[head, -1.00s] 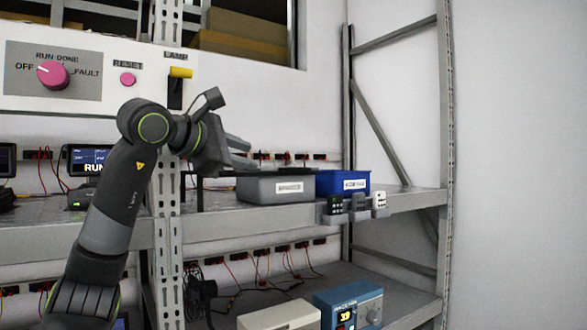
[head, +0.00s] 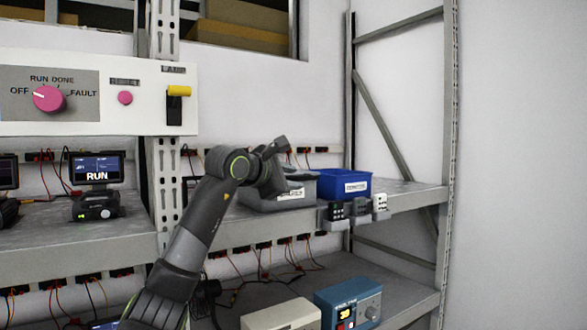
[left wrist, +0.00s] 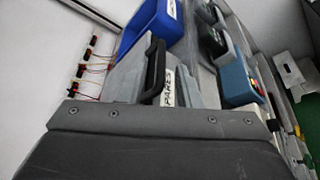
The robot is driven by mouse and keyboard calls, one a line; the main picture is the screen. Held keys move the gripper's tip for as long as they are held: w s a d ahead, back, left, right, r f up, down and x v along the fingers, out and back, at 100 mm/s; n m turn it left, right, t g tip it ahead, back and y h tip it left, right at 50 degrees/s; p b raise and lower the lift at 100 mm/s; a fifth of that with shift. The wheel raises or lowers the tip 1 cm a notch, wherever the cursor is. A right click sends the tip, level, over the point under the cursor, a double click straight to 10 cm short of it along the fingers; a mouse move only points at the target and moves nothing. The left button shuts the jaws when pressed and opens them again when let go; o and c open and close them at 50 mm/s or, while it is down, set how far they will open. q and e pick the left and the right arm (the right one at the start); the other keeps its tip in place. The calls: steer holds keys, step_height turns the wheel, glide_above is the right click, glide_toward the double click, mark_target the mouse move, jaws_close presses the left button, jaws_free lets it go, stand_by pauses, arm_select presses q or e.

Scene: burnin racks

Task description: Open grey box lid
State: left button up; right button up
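The grey box (head: 292,192) stands on the upper rack shelf, left of a blue box, with a white label on its front. In the left wrist view the grey box (left wrist: 125,85) lies just past my gripper, with a black handle-like bar (left wrist: 152,72) beside its label. My left gripper (head: 272,178) is at the left part of the grey box in the head view. My wrist hides its fingertips and part of the box top, so I cannot tell whether it touches the lid. The gripper body fills the bottom of the left wrist view. My right gripper is not in view.
The blue box (head: 344,183) stands close on the right. Small devices (head: 358,208) sit at the shelf's front edge. A panel with a pink knob (head: 48,98) is at upper left. A blue instrument (head: 348,303) and a pale one (head: 282,316) are on the lower shelf.

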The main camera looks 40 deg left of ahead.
arm_select(q)
steer(key=shift+w+f, duration=0.2)
steer(key=shift+w, duration=0.4)
steer(key=c, duration=0.6)
jaws_close()
steer(key=shift+s+f, duration=0.1)
steer(key=shift+f, duration=0.05)
